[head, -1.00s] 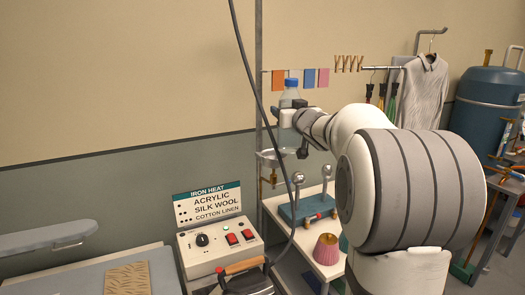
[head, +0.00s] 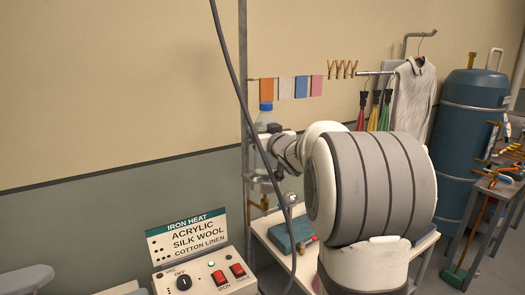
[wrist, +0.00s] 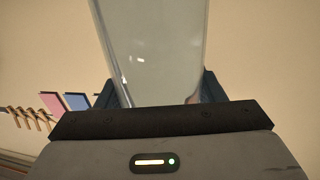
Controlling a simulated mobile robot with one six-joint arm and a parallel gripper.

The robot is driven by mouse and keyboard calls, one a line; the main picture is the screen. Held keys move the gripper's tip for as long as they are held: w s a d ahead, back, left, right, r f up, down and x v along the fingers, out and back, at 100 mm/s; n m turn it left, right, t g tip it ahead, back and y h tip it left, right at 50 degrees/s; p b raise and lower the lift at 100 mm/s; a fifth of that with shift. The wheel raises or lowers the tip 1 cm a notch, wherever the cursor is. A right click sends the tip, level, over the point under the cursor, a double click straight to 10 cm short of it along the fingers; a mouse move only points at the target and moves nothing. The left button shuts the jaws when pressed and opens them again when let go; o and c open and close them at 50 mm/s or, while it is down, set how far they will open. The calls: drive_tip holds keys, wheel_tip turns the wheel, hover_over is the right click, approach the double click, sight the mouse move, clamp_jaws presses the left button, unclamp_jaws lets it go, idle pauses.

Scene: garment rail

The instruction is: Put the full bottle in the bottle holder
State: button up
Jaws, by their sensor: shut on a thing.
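The clear bottle with a blue cap (head: 265,107) stands upright beside the metal post in the head view. My gripper (head: 264,128) is shut around its upper body. In the wrist view the clear bottle body (wrist: 165,50) fills the space between the two dark fingers of my gripper (wrist: 163,88). The bottle holder appears to be the small metal fitting (head: 261,184) on the post, directly below the bottle. The bottle's lower end is close to it, partly behind my arm and a dark cable. I cannot tell whether it touches or sits inside.
A dark cable (head: 234,75) hangs in front of the post (head: 244,110). An iron heat control box (head: 205,278) is at lower left. A white shelf (head: 268,232) with a blue-green item stands below. Hanging cards (head: 301,87) and a garment (head: 412,97) are behind and right.

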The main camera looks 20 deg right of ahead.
drive_tip(key=shift+a+f, duration=0.15)
drive_tip(key=shift+f, duration=0.8)
drive_tip(key=shift+a+f, duration=0.1)
drive_tip(key=shift+f, duration=0.85)
drive_tip(key=shift+f, duration=0.2)
drive_tip(key=o, duration=1.4)
drive_tip(key=shift+o, duration=0.2)
drive_tip(key=shift+r, duration=0.2)
drive_tip(key=shift+s+d+f, duration=0.1)
drive_tip(key=shift+s+f, duration=0.05)
drive_tip(key=shift+s, duration=0.25)
drive_tip(key=s+b, duration=0.2)
drive_tip(key=s, duration=0.9)
drive_tip(key=shift+s+b, duration=0.2)
drive_tip(key=shift+b, duration=0.2)
